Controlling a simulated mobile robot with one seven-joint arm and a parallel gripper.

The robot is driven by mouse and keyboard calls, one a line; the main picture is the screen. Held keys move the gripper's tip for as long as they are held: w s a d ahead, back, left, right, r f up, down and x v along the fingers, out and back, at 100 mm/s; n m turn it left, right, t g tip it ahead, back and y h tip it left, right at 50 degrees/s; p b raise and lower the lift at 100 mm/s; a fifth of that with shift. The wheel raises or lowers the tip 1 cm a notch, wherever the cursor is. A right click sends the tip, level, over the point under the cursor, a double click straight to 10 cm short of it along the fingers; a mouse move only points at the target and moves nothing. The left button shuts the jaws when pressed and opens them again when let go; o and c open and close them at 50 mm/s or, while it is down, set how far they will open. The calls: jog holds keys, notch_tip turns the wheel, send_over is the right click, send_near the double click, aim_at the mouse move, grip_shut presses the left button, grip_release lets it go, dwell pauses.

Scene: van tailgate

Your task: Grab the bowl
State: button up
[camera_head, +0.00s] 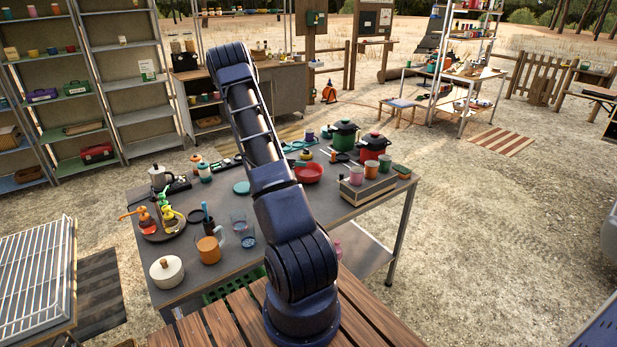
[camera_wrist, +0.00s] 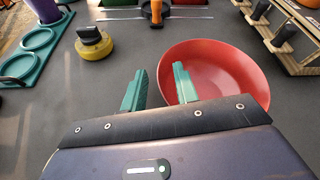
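The bowl (camera_wrist: 225,72) is red, round and shallow, and stands upright on the dark table top. In the head view the red bowl (camera_head: 308,172) is partly hidden behind my arm, near the middle of the table. My gripper (camera_wrist: 157,82) is open, with two green fingers apart. In the wrist view the right finger overlaps the bowl's left rim and the left finger is outside it, over the table. I cannot tell how high the fingers are above the rim. In the head view the gripper is hidden behind my arm.
A wooden rack (camera_wrist: 290,35) stands close to the bowl's right. A yellow round item with a black knob (camera_wrist: 93,43) and a green tray (camera_wrist: 37,45) lie to the left. Red (camera_head: 374,146) and green pots (camera_head: 344,134) stand behind the bowl. Table (camera_wrist: 110,75) left of the bowl is clear.

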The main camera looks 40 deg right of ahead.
grip_shut()
